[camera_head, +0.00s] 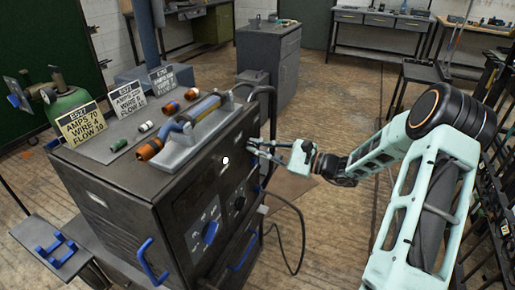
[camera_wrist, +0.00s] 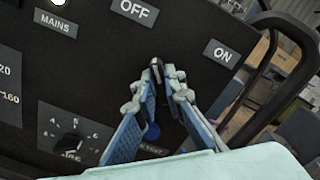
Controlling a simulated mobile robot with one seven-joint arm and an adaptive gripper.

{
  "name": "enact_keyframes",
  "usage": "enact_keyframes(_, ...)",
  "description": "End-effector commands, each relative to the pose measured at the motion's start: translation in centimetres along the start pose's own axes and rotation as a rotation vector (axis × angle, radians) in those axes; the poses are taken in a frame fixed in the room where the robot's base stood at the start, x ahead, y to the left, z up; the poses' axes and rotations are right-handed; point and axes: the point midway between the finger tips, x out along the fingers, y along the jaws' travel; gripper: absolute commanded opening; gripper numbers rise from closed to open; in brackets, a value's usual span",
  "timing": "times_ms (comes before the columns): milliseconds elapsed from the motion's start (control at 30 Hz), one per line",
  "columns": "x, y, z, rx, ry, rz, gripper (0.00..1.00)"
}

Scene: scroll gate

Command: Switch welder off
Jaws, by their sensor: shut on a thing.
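The welder (camera_head: 128,178) is a dark metal cabinet at the left centre of the head view. My gripper (camera_head: 254,147) reaches its front panel from the right. In the wrist view, the fingertips of my gripper (camera_wrist: 168,75) are closed around a small dark switch lever (camera_wrist: 155,64). An OFF label (camera_wrist: 135,12) is above the lever and slightly left. An ON label (camera_wrist: 222,54) is to its right. The fingers hide most of the switch, so its exact setting cannot be told. A MAINS label (camera_wrist: 55,22) is at the upper left.
Sign cards (camera_head: 78,124), coloured cylinders and a handled grey tray (camera_head: 203,132) are on top of the welder. A dark rail (camera_wrist: 285,75) runs beside the panel. Open wooden floor lies behind my arm.

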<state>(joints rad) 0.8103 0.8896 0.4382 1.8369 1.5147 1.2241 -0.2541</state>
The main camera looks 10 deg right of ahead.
Motion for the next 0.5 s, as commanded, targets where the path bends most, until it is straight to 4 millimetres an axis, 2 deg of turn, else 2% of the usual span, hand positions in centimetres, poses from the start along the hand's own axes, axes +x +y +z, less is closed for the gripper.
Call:
enact_keyframes(333, -0.06, 0.05, -0.05, -0.005, 0.001, 0.001, 0.00)
enact_keyframes(367, -0.06, 0.05, -0.05, -0.005, 0.001, 0.001, 0.11)
enact_keyframes(500, -0.05, 0.04, -0.04, -0.004, 0.001, 0.001, 0.26)
